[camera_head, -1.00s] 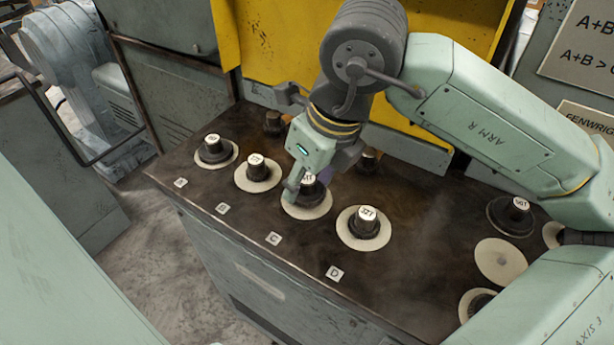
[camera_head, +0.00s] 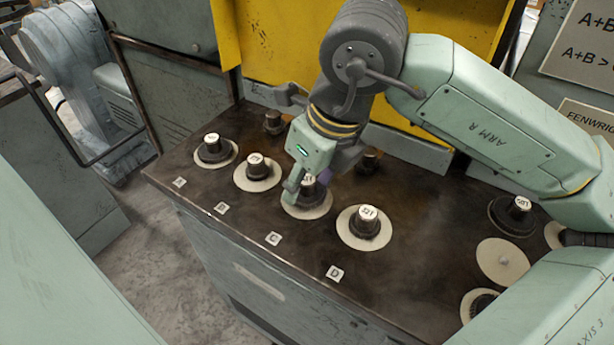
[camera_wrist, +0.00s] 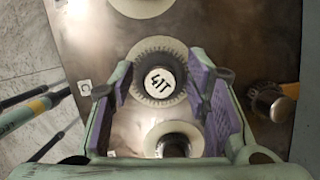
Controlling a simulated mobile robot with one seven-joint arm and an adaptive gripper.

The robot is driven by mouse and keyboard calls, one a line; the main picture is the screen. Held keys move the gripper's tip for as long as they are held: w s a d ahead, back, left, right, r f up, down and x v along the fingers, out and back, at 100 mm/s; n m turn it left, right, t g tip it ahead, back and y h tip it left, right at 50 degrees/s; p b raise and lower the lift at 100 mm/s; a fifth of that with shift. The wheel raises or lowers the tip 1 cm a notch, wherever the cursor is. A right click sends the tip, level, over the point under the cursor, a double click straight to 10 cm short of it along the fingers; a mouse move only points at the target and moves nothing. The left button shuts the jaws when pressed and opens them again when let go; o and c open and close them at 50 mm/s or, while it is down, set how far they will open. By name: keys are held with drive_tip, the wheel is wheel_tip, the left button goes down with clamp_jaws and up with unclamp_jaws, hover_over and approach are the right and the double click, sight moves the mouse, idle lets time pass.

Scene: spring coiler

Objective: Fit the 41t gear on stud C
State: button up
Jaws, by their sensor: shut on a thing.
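The 41t gear (camera_wrist: 157,84) is dark and toothed, with a white "41T" cap, and shows between my fingers in the wrist view. In the head view its dark hub (camera_head: 315,191) is partly hidden by my gripper. My gripper (camera_head: 299,186) is shut on it, over the pale disc (camera_head: 306,209) behind the C label (camera_head: 273,239). The C label also shows in the wrist view (camera_wrist: 84,88), left of the gear. Stud C itself is hidden. The gear looks low, at or close to the disc; I cannot tell if it is fully seated.
Capped gears stand on pale discs at A (camera_head: 212,148), B (camera_head: 256,166) and D (camera_head: 365,222), close on either side. Another gear (camera_head: 515,213) and an empty pale disc (camera_head: 501,260) are at the right. A yellow panel (camera_head: 262,45) rises behind the table.

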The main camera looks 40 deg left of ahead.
drive_tip(key=shift+f+b, duration=0.35)
drive_tip(key=shift+b, duration=0.05)
drive_tip(key=o, duration=1.5)
drive_tip(key=a+p+v, duration=0.1)
drive_tip(key=p+v, duration=0.2)
drive_tip(key=v, duration=0.5)
drive_tip(key=a+p+v, duration=0.1)
drive_tip(key=p+v, duration=0.3)
drive_tip(key=v, duration=0.4)
drive_tip(key=a+r+p+v, duration=0.1)
drive_tip(key=p+v, duration=0.2)
drive_tip(key=v, duration=0.5)
drive_tip(key=shift+w+a+r, duration=0.15)
drive_tip(key=shift+a+r, duration=0.1)
drive_tip(key=shift+r, duration=0.05)
